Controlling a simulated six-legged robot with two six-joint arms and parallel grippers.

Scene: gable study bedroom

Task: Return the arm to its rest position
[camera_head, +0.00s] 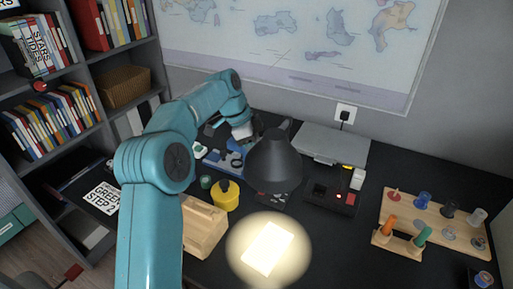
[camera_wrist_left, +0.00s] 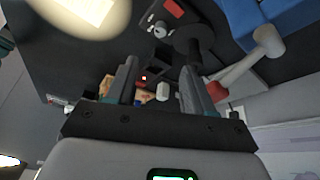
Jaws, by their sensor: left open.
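My left arm (camera_head: 188,130) is teal and rises from the bottom of the head view. It bends at the elbow and reaches over the back of the desk, behind the lamp. In the left wrist view my left gripper (camera_wrist_left: 158,78) is open, its two dark fingers apart with nothing held between them. Desk items show beyond the fingertips, at a distance. In the head view the fingers are partly hidden and hard to make out beside the lamp. My right gripper is not in view.
A dark desk lamp (camera_head: 273,162) stands close to my wrist and lights a sheet. A yellow pot (camera_head: 225,196), a wooden holder (camera_head: 203,232), a black box (camera_head: 331,198) and a wooden peg board (camera_head: 467,222) crowd the desk. A bookshelf (camera_head: 92,82) is at left.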

